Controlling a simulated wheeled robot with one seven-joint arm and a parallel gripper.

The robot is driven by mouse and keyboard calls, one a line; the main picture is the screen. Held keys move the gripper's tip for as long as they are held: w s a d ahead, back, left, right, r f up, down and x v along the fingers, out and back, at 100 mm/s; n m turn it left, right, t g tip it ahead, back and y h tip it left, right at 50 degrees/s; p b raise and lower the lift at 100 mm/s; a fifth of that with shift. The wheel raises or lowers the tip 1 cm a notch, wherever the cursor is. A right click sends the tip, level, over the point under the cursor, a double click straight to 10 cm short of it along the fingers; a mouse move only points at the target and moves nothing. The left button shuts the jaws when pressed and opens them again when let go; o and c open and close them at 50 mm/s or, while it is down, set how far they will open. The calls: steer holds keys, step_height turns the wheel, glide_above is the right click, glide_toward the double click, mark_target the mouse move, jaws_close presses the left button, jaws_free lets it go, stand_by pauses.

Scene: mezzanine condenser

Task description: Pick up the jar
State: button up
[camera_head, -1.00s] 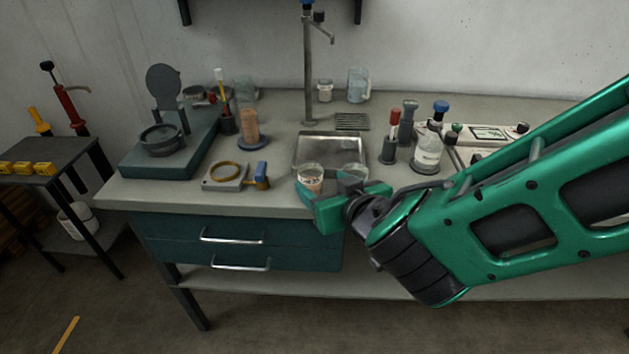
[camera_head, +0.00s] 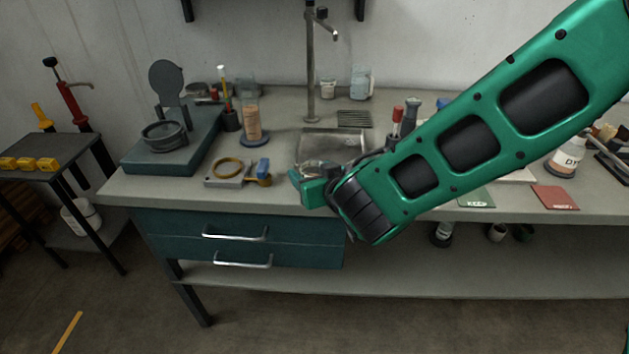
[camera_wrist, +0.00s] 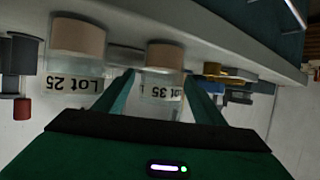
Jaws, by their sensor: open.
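Two clear jars with tan contents show in the wrist view, which is turned upside down. The jar labelled Lot 35 (camera_wrist: 163,58) lies between the spread fingers of my gripper (camera_wrist: 160,98). The jar labelled Lot 25 (camera_wrist: 77,40) stands to the left, outside the fingers. In the head view my gripper (camera_head: 312,186) is open at the bench's front edge, by the metal tray. A clear jar rim (camera_head: 313,166) shows just behind it; my gripper and arm hide the rest. I cannot tell whether the fingers touch the Lot 35 jar.
The metal tray (camera_head: 333,136) and tap post (camera_head: 311,80) stand behind my gripper. My arm covers much of the bench's right side.

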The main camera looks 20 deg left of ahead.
steer(key=c, duration=1.2)
steer(key=shift+r, duration=0.15)
steer(key=shift+r, duration=1.9)
steer(key=shift+s+a+r, duration=0.7)
steer(key=shift+s+r, duration=0.8)
steer(key=shift+s, duration=0.25)
steer(key=shift+s+a+r, duration=0.65)
steer(key=shift+s+r, duration=0.9)
steer(key=shift+s, duration=0.15)
steer(key=shift+s+a+r, duration=0.7)
steer(key=shift+s+r, duration=0.8)
steer(key=shift+s, duration=0.25)
